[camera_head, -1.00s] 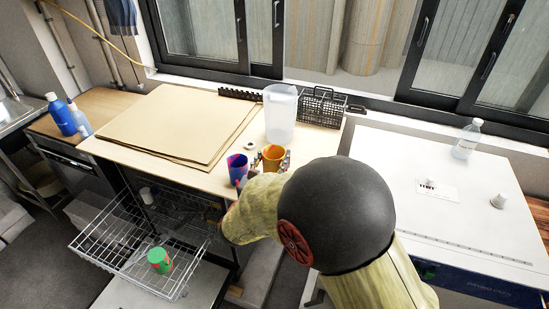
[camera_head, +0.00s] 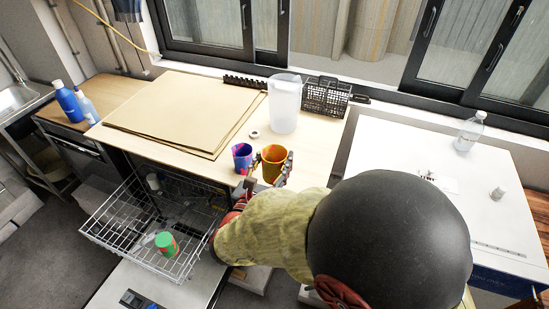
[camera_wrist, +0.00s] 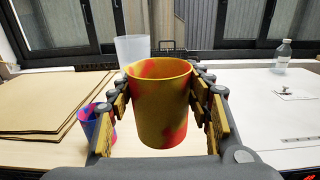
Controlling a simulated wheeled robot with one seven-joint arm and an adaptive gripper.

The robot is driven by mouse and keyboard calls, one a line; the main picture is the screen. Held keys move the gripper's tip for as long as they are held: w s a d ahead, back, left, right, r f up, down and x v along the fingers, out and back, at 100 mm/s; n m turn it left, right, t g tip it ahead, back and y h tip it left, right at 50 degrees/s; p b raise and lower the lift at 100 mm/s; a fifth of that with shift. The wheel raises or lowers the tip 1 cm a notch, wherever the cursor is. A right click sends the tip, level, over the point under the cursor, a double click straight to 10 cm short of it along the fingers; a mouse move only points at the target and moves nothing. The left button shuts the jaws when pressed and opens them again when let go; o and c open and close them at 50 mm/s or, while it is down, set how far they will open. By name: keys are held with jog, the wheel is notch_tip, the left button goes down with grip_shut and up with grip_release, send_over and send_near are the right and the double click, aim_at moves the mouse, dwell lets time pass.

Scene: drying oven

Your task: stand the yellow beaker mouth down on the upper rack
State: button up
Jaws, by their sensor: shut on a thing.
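The yellow beaker (camera_head: 273,157) with red patches is upright, mouth up, at the front of the wooden counter. My gripper (camera_head: 266,172) is shut on it, with a finger on either side. In the wrist view the yellow beaker (camera_wrist: 160,100) fills the space between the fingers. I cannot tell whether its base touches the counter. The wire rack (camera_head: 115,222), apparently the upper one, is pulled out below the counter at the left. A green and red beaker (camera_head: 166,244) stands on it.
A purple and pink beaker (camera_head: 242,156) stands just left of the yellow one. A translucent jug (camera_head: 285,105) and black basket (camera_head: 326,97) are behind. Brown sheets (camera_head: 180,112) cover the counter's left. The open door (camera_head: 110,290) lies below the rack.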

jog(key=shift+f+m+b, duration=0.25)
jog(key=shift+m+b, duration=0.35)
jog(key=shift+b, duration=0.4)
jog(key=m+b, duration=0.2)
jog(key=b, duration=0.1)
jog(key=shift+m, duration=0.3)
jog(key=m+b, duration=0.5)
jog(key=b, duration=0.3)
jog(key=shift+r, duration=0.25)
